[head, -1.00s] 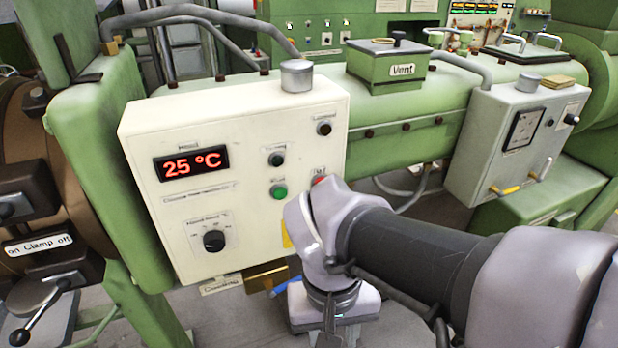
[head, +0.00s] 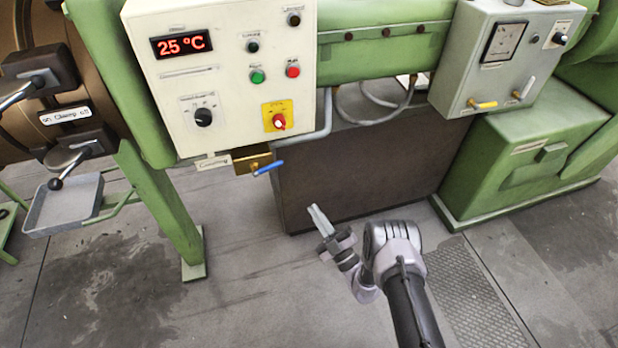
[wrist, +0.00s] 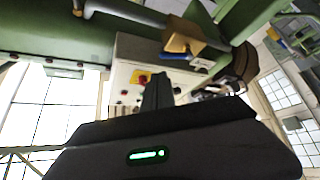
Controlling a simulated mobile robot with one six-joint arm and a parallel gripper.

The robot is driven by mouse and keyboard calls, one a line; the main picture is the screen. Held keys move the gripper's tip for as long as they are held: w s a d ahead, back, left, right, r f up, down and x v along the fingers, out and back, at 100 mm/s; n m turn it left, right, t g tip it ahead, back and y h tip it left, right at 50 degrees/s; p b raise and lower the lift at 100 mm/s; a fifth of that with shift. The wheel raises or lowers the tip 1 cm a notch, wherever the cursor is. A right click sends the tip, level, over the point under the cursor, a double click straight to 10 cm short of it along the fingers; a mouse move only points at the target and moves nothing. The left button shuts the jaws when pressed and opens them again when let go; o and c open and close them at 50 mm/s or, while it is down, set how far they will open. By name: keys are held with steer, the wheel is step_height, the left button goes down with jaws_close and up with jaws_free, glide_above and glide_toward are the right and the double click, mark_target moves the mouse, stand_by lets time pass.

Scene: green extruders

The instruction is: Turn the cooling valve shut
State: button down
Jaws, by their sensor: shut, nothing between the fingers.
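The cooling valve has a brass body (head: 250,162) and a blue lever (head: 269,168) under the white control box. The lever points right and slightly up in the head view. A small tag (head: 213,162), hard to read, is left of it. In the wrist view the brass body (wrist: 184,36) and blue lever (wrist: 175,56) show beyond the fingers. My gripper (head: 317,214) is shut and empty, below and to the right of the lever, apart from it. Its fingers (wrist: 158,90) point toward the box in the wrist view.
The white control box (head: 225,100) reads 25 °C and carries a red knob on a yellow plate (head: 277,116). A grey pipe (head: 325,115) runs beside it. A dark panel (head: 370,165) stands behind my gripper. A green leg (head: 165,205) stands left; floor between is clear.

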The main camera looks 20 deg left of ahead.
mark_target(269, 167)
steer(key=b+x, duration=0.6)
steer(key=x, duration=0.8)
steer(key=shift+a+b, duration=0.15)
steer(key=shift+b, duration=0.25)
